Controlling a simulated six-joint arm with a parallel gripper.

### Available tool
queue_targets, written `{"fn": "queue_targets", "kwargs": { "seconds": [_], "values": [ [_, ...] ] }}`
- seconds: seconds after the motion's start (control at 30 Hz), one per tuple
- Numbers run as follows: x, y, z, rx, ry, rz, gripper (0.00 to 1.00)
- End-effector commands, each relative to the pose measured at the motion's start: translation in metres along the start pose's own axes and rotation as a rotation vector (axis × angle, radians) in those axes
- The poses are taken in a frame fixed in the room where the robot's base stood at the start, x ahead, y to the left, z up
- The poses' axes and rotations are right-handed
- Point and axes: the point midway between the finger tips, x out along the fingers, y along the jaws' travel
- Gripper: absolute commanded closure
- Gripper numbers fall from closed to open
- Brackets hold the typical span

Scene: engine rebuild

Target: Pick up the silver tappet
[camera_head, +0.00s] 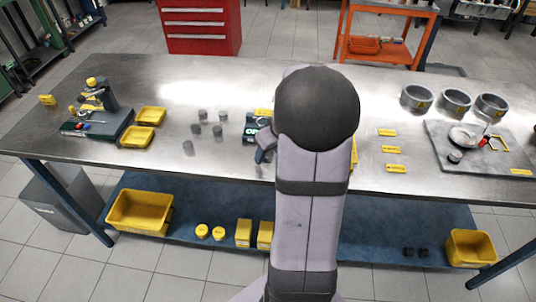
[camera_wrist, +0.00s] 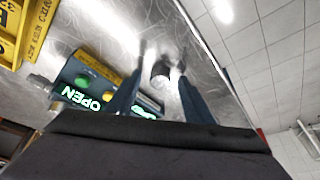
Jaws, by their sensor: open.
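In the wrist view a small silver cylinder, which looks like the silver tappet (camera_wrist: 160,73), stands on the shiny metal table top. My gripper (camera_wrist: 160,82) is open, with one dark blue finger on each side of the cylinder in the picture. I cannot tell whether the cylinder is between the fingertips or just beyond them, and no contact is visible. In the head view my arm hides most of the gripper (camera_head: 263,152). Several small grey cylinders (camera_head: 217,131) stand on the bench left of my gripper.
A dark box with a lit "OPEN" sign (camera_wrist: 80,97) is close beside the left finger; it also shows in the head view (camera_head: 250,130). Yellow trays (camera_head: 138,138) lie farther left. Grey rings (camera_head: 456,101) and a grey plate (camera_head: 500,150) with parts are at right.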

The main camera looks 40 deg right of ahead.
Motion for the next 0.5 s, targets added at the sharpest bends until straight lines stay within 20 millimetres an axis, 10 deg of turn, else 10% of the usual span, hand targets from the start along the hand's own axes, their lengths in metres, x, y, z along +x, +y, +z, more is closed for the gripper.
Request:
{"fn": "queue_targets", "kwargs": {
  "seconds": [0.27,0.5],
  "values": [
    [0.0024,0.0001,0.0001,-0.001,0.000,0.001,0.53],
    [0.0022,0.0001,0.0001,0.000,0.000,0.001,0.97]
  ]
}}
